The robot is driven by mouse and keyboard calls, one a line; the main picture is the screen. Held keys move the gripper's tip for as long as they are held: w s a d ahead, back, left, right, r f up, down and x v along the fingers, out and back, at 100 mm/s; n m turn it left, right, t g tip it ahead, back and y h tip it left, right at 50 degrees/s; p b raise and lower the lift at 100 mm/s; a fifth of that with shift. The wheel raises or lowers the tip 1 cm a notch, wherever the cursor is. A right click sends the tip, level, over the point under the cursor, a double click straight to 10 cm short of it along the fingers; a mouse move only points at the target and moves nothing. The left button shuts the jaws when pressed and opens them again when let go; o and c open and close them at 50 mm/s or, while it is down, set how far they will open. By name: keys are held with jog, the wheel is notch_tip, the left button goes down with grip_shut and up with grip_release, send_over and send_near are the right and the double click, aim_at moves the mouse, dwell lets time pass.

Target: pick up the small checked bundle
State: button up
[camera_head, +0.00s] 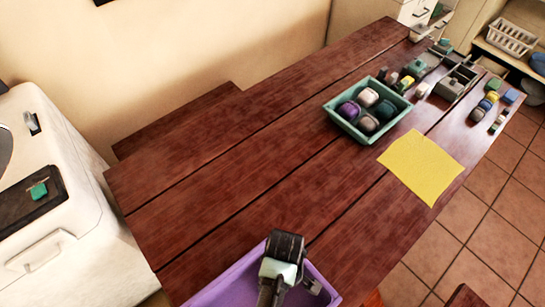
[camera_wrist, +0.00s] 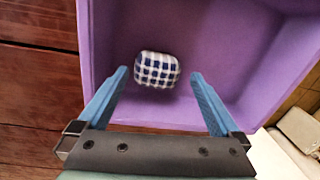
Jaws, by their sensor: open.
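The small checked bundle (camera_wrist: 158,70), dark blue and white, lies inside the purple bin (camera_wrist: 215,45), on its floor, in the wrist view. My gripper (camera_wrist: 163,82) is open, with its two blue fingers on either side of the bundle in the picture and nothing held. The bundle looks beyond the fingertips; I cannot tell the exact gap. In the head view, my gripper (camera_head: 283,262) is over the purple bin (camera_head: 235,283) at the near end of the table, and the bundle is hidden there.
The wooden table (camera_head: 250,160) is bare in the middle. A green tray (camera_head: 345,127) with several rounded bundles, a yellow cloth (camera_head: 421,165) and several small items stand toward its far right end. A white washbasin unit (camera_head: 60,200) is at left.

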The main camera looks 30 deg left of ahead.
jog(key=shift+a+f, duration=0.2)
jog(key=shift+f, duration=2.3)
jog(key=c, duration=1.3)
jog(key=shift+c, duration=0.5)
jog(key=shift+r, duration=0.15)
